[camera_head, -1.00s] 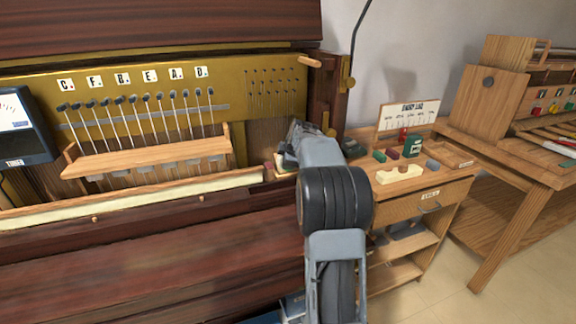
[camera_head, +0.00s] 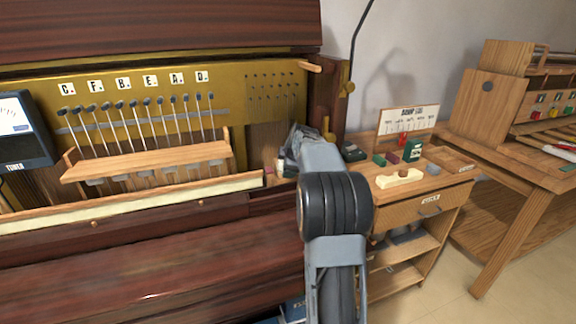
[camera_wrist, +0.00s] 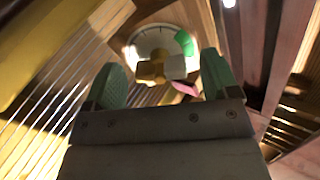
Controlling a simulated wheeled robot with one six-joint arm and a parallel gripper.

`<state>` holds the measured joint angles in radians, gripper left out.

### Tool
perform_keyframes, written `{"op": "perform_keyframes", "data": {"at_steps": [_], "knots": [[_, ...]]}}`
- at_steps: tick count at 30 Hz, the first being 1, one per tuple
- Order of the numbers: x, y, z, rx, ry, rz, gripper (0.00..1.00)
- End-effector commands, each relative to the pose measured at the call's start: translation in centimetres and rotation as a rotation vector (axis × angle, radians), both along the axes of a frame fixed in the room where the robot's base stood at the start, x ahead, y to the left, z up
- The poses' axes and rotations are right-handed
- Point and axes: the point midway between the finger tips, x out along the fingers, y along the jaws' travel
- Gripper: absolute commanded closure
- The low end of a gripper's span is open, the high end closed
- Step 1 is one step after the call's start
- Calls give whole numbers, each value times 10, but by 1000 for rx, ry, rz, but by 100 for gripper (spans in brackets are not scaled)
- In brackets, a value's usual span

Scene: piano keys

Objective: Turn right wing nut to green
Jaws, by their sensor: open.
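In the wrist view a round pale dial (camera_wrist: 158,42) with tick marks and a green sector (camera_wrist: 185,43) at its right side lies ahead. A yellowish wing nut (camera_wrist: 150,72) with a pale right end sits in front of the dial, and a pink piece (camera_wrist: 185,88) shows just below it. My gripper (camera_wrist: 165,78) is open, its two green-padded fingers on either side of the wing nut with visible gaps. In the head view my gripper (camera_head: 292,150) is at the right end of the piano, mostly hidden behind my arm, and the wing nut cannot be made out.
The piano's wooden right post (camera_head: 325,90) stands close to my arm. A small bench (camera_head: 400,212) with several blocks and a sign is on the right, with a wooden worktable (camera_head: 500,165) beyond. Strings (camera_wrist: 60,115) run close by on the left in the wrist view.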

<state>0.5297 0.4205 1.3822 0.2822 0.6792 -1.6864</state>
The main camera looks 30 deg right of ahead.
Motion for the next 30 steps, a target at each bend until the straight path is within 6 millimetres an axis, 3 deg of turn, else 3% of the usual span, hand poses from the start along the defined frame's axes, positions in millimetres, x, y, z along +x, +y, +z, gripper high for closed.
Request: {"op": "perform_keyframes", "data": {"at_steps": [30], "knots": [[-37,10,46,0,-1,0,19]]}}
